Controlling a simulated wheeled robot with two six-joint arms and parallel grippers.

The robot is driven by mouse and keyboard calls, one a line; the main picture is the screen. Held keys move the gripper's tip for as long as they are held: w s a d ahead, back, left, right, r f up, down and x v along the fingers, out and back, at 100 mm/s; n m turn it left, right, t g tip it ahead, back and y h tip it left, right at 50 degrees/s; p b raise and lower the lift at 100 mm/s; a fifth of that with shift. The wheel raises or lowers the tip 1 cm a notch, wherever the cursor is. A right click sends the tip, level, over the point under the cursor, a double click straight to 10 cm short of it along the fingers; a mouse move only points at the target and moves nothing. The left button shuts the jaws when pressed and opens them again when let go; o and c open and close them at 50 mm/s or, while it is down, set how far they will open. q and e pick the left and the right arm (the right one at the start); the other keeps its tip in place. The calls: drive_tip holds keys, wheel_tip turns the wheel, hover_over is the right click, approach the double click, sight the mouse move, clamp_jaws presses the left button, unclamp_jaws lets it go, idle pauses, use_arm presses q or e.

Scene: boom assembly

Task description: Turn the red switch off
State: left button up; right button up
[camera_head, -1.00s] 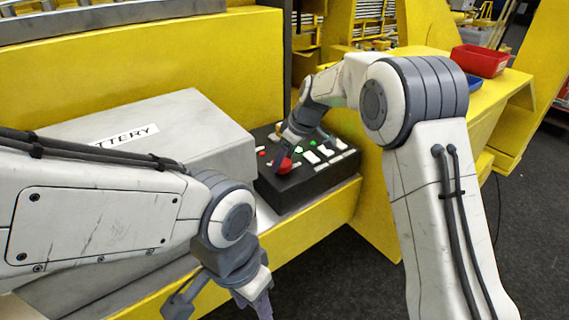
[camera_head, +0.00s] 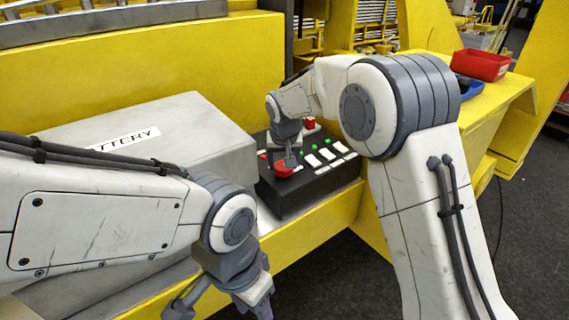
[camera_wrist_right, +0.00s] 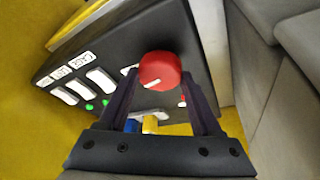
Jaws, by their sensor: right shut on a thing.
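The red switch (camera_head: 284,170) is a round red knob on the sloped top of a black control box (camera_head: 320,187). In the right wrist view the red knob (camera_wrist_right: 158,69) sits between my two fingertips, with a short white mark near its lower edge. My right gripper (camera_head: 287,163) comes down on the knob from above and is shut on it; its fingers (camera_wrist_right: 160,88) show on both sides of the knob in the wrist view. My left gripper (camera_head: 222,302) hangs empty at the bottom of the head view, fingers apart, away from the box.
A red bin (camera_head: 481,65) is on the yellow ledge at right.

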drive_tip(key=shift+w+a+m+h+b, duration=0.1)
drive_tip(key=shift+m+h+b, duration=0.35)
drive_tip(key=shift+m, duration=0.75)
drive_tip(key=shift+r, duration=0.1)
drive_tip(key=o, duration=1.4)
drive_tip(key=b+v, duration=0.2)
drive_tip(key=v, duration=0.8)
drive_tip(key=shift+r, duration=0.2)
